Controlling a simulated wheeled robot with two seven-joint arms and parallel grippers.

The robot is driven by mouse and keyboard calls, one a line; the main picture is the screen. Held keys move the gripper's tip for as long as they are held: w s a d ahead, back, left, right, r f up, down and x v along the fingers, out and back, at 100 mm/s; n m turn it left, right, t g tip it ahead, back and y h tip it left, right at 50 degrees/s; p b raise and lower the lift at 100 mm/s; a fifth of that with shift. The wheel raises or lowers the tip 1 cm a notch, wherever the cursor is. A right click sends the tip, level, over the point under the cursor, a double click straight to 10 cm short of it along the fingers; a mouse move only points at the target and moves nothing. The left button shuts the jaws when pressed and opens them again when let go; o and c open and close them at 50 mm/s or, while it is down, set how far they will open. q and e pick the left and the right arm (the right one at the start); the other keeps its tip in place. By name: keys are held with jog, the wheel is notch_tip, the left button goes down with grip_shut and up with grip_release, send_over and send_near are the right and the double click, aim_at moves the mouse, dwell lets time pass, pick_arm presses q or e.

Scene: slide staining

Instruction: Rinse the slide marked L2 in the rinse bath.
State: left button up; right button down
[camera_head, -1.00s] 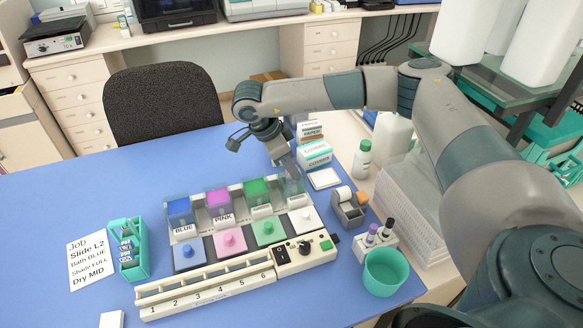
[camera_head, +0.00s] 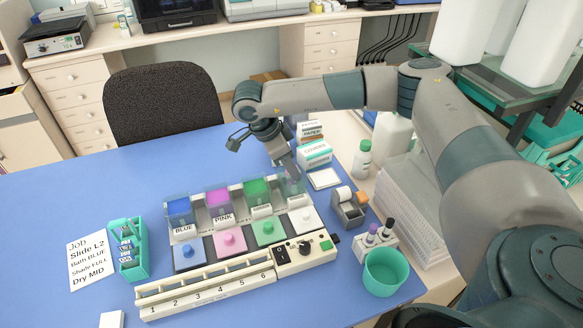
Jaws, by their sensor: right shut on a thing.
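My right gripper (camera_head: 289,168) points down at the clear bath (camera_head: 293,187), the rightmost in the row. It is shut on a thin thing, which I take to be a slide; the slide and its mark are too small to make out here. The fingertips are at the mouth of the bath, and I cannot tell how deep the slide is. The card (camera_head: 90,262) reads Slide L2, Bath BLUE, Shade FULL, Dry MID. A teal slide holder (camera_head: 139,262) with labelled slides stands beside it. My left gripper is out of view.
The blue (camera_head: 179,209), pink (camera_head: 218,201) and green (camera_head: 257,191) baths stand left of the clear one. Knobbed lids lie in front of them. A numbered rack (camera_head: 205,290) is nearest. A teal cup (camera_head: 383,272) and bottles are at right. The table's left is clear.

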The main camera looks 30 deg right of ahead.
jog(key=shift+r, duration=0.1)
dwell(0.5)
jog(key=shift+r+p, duration=1.95)
jog(key=shift+r, duration=2.75)
